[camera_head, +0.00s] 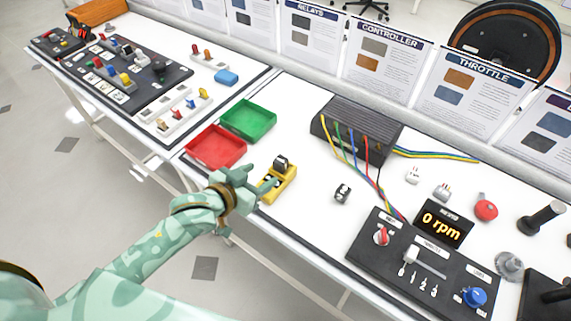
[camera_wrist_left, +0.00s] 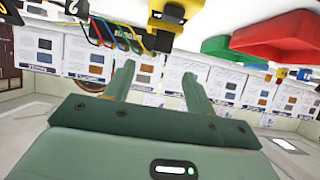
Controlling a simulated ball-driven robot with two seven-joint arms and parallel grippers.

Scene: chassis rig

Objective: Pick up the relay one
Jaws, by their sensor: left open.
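A yellow holder (camera_head: 279,189) stands on the white table with a dark block, apparently a relay (camera_head: 281,162), in its far end. The holder also shows at the top of the wrist view (camera_wrist_left: 180,20). A second small dark block (camera_head: 342,193) stands apart to its right; in the wrist view a dark block (camera_wrist_left: 78,10) bears a "2". I cannot read a "1" on any block. My left gripper (camera_head: 258,179) is open, just left of the yellow holder, its fingers toward it. In the wrist view nothing is between its fingers (camera_wrist_left: 157,75). My right gripper is not in view.
A red tray (camera_head: 215,147) and a green tray (camera_head: 248,121) lie left of and behind the holder. A black controller box (camera_head: 358,127) with coloured wires stands behind to the right. A control panel (camera_head: 420,270) lies at the right front. Poster boards line the back.

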